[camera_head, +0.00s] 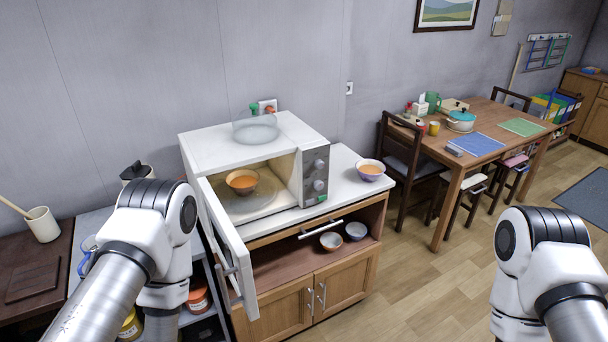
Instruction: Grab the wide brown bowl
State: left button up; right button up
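A wide brown bowl (242,182) with orange contents sits inside the open microwave (213,146), on its round plate.
The microwave door (232,255) hangs open toward me, left of the cavity. A pale purple bowl (370,170) is on the white counter (345,190); a grey-blue bowl (356,231) is on the shelf.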

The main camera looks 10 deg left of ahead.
aim_at(244, 181)
jog(key=i+l+z, duration=0.2)
jog(key=z, duration=0.15)
jog(key=i+l+z, duration=0.1)
jog(key=i+z, duration=0.6)
jog(key=i+u, duration=0.35)
jog(key=i+l+u, duration=0.1)
jog(key=u, duration=0.25)
jog(key=i+l+u, duration=0.35)
jog(key=i+j, duration=0.05)
jog(key=j, duration=0.05)
